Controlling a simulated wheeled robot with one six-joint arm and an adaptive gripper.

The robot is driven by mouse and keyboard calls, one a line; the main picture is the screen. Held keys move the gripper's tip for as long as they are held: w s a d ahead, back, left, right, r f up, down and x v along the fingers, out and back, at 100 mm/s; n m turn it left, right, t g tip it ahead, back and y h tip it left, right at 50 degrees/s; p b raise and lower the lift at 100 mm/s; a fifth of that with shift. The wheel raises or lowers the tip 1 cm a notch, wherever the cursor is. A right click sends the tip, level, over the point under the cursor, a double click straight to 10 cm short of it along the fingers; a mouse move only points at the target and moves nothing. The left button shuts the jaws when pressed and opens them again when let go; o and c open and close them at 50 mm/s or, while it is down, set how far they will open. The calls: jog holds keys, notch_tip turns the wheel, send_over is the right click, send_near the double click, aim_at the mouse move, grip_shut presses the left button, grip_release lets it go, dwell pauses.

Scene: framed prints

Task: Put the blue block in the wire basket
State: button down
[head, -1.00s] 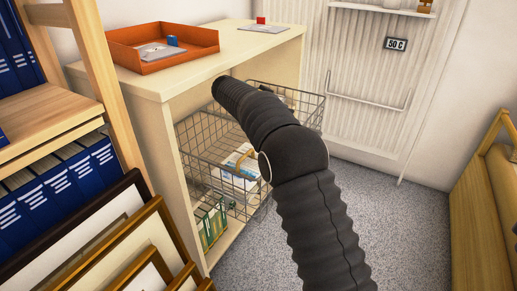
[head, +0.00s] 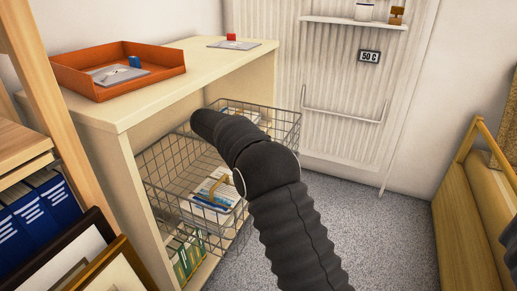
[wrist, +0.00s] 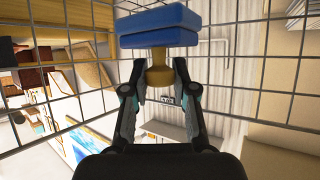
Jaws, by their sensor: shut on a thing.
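My gripper (wrist: 158,68) is shut on the tan knob of a blue two-layered block (wrist: 158,28) in the wrist view. Wire mesh stands on both sides of my gripper there. In the head view the gripper and held block are hidden behind my dark arm, whose far end reaches over the wire basket. The wire basket (head: 283,112) sits in the shelf unit and juts out of its open front. It also shows in the wrist view (wrist: 268,95). Another small blue object (head: 134,61) lies in the orange tray.
The orange tray (head: 75,78) stands on the wooden shelf unit (head: 190,82), with a red block (head: 231,37) further back. Papers (head: 215,190) lie in the basket. Framed prints (head: 75,258) lean at the lower left. Carpet (head: 365,225) is clear on the right.

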jog(key=shift+f, duration=2.1)
jog(key=shift+f+b, duration=0.15)
jog(key=shift+b, duration=0.2)
jog(key=c, duration=0.9)
grip_release()
jog(key=shift+s+a+r, duration=0.15)
jog(key=shift+a+r, duration=0.1)
jog(key=shift+r, duration=0.05)
jog(key=p+v, duration=0.1)
jog(key=v, duration=1)
jog(key=shift+s+a, duration=0.15)
jog(key=shift+a, duration=0.1)
